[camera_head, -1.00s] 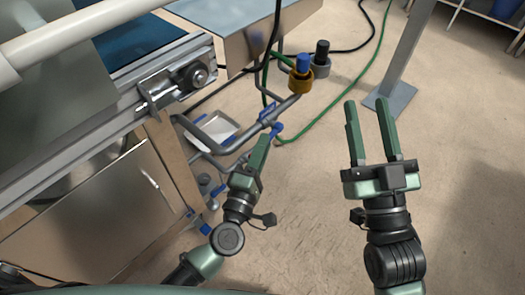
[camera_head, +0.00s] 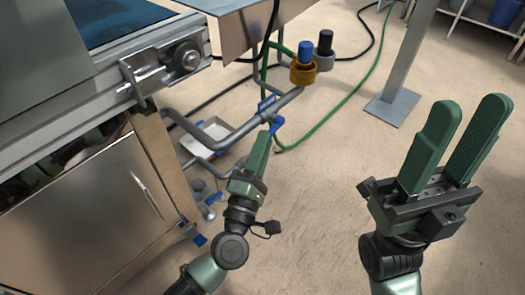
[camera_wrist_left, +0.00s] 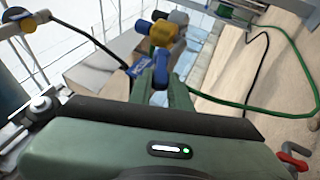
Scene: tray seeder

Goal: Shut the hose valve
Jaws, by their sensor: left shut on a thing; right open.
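The hose valve's blue handle (camera_head: 277,124) sits on the grey pipe, below the yellow-orange fitting (camera_head: 303,74). My left gripper (camera_head: 264,137) is shut on the blue handle, its fingers pointing up toward the pipe. In the left wrist view a blue piece (camera_wrist_left: 160,76) shows between the two green fingers, with the yellow fitting (camera_wrist_left: 162,34) just beyond. The fingers hide part of the handle. My right gripper (camera_head: 468,105) is open and empty at the right, above bare floor and well apart from the valve.
A green hose (camera_head: 338,120) curves over the floor behind the valve. A grey post with a foot plate (camera_head: 392,107) stands to the right. The steel machine cabinet (camera_head: 85,215) is on the left. A white tray (camera_head: 205,138) lies behind the pipes. Open floor lies at lower middle.

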